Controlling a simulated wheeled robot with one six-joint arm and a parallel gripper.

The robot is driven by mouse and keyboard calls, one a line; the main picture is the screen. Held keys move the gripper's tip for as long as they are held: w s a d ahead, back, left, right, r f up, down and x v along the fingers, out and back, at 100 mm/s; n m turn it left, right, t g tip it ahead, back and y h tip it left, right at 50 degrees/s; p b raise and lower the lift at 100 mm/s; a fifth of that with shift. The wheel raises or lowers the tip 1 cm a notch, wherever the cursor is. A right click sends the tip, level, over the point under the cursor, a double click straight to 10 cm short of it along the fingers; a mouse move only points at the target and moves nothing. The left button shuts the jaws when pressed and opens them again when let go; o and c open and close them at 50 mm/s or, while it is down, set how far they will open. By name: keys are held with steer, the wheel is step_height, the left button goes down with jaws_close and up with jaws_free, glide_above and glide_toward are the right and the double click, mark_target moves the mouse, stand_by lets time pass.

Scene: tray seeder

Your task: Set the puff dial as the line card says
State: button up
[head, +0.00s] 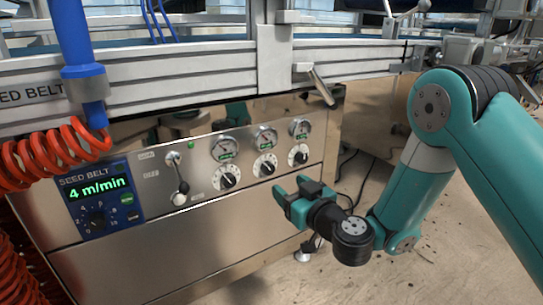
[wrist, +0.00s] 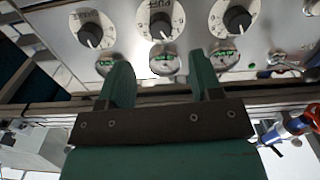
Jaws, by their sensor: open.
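A metal panel carries three black-knobbed dials with white faces: left (head: 228,177), middle (head: 265,165) and right (head: 298,155). In the wrist view, which is upside down, the middle dial (wrist: 160,24) has lettering that seems to read PUFF. The other two dials show at its left (wrist: 90,31) and right (wrist: 235,19); exact settings are too small to read. My gripper (head: 287,193) is open and empty, in front of the panel below the right dials. Its two teal fingers (wrist: 161,84) point toward the panel, apart from the dials. I cannot make out a line card.
A gauge sits above each dial, such as the middle gauge (head: 266,138). Left of them are a lever switch (head: 179,180) and a blue seed belt box (head: 99,196) reading 4 m/min. A belt rail (head: 180,75) overhangs the panel. Red coiled hose (head: 45,155) hangs at the left.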

mark_target(271, 171)
steer(key=p+x, duration=0.6)
steer(key=p, duration=0.3)
steer(key=shift+a+r, duration=0.1)
steer(key=shift+r, duration=0.1)
steer(key=shift+f+p+x, duration=0.2)
steer(key=shift+p+x, duration=0.8)
steer(key=shift+x, duration=0.1)
steer(key=c, duration=0.9)
steer(key=shift+c, duration=0.2)
